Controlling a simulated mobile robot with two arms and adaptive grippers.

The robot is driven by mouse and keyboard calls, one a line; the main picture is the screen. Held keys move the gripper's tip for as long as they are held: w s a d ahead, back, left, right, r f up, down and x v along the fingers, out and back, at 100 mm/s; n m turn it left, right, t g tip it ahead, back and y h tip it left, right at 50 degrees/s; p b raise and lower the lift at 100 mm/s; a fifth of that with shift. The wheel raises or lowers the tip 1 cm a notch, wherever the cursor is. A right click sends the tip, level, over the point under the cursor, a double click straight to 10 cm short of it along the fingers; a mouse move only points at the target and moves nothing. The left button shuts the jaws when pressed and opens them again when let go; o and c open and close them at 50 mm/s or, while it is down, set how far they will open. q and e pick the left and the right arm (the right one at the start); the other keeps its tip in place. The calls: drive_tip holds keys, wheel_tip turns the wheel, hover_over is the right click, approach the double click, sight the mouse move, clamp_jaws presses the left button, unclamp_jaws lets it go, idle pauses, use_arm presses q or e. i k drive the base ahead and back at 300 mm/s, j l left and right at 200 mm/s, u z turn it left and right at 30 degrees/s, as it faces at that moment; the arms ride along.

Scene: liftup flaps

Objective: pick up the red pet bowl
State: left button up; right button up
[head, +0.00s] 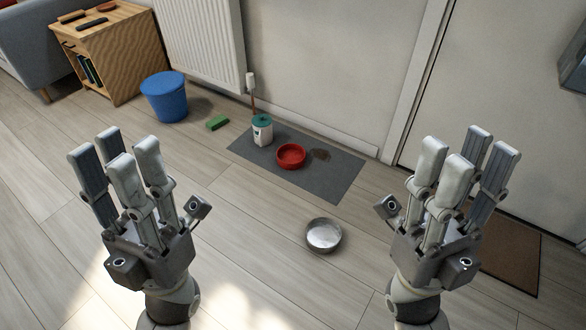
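The red pet bowl (291,157) sits upright on a dark grey mat (325,186) on the floor by the wall. My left gripper (127,160) is at the left of the head view, fingers up and spread, with nothing between them. My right gripper (468,160) is at the right of the view, also with its fingers spread and empty. Both grippers are well apart from the bowl, which shows between them.
A metal bowl (324,235) stands on the floor in front of the mat. A white container with a green top (262,130) is left of the red bowl.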

sight(289, 156)
drive_tip(key=z, duration=1.35)
drive_tip(key=i+j, duration=0.15)
drive_tip(key=j, duration=0.3)
drive_tip(key=i+j+z, duration=0.1)
drive_tip(key=j, duration=0.4)
drive_tip(key=i+j, duration=0.2)
drive_tip(key=j, duration=0.25)
drive_tip(key=i+j, duration=0.15)
drive_tip(key=j, duration=0.35)
drive_tip(key=i+j+z, duration=0.1)
drive_tip(key=j, duration=0.35)
drive_tip(key=i+j, duration=0.15)
drive_tip(key=j, duration=0.35)
drive_tip(key=i+j+z, duration=0.1)
drive_tip(key=j, duration=0.4)
